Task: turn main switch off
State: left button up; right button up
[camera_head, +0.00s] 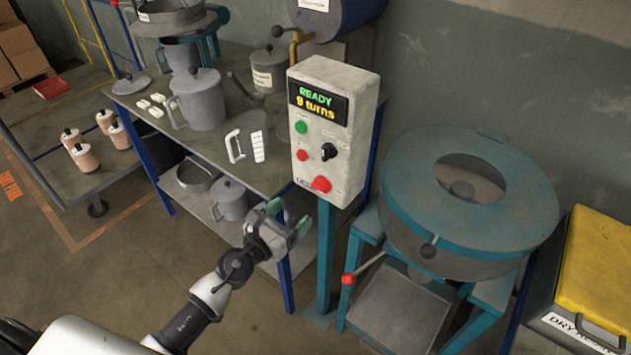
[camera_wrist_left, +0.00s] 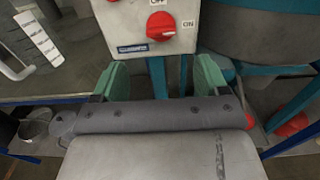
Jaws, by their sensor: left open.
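The control box (camera_head: 334,130) is a pale grey panel on a teal post, with a lit display reading "READY 9 turns". The red main switch (camera_head: 321,184) sits low on its front. In the left wrist view the red switch (camera_wrist_left: 160,26) has OFF printed above it and ON to its right; its grip lies roughly sideways, towards ON. My left gripper (camera_head: 288,216) is open and empty, below and left of the switch, apart from it. In the left wrist view its green fingertips (camera_wrist_left: 160,78) stand either side, below the switch. My right gripper is not in view.
The box also has a green button (camera_head: 301,127), a small red button (camera_head: 302,155) and a black selector (camera_head: 328,151). A round teal machine (camera_head: 400,190) with a red-knobbed lever (camera_head: 348,279) stands close right. A workbench (camera_head: 185,140) with pots is on the left.

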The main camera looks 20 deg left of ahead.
aim_at(317, 190)
pick_arm(q)
jog(key=x, duration=0.9)
jog(key=shift+w+d, duration=0.2)
jog(key=shift+w, duration=0.15)
jog(key=c, duration=0.9)
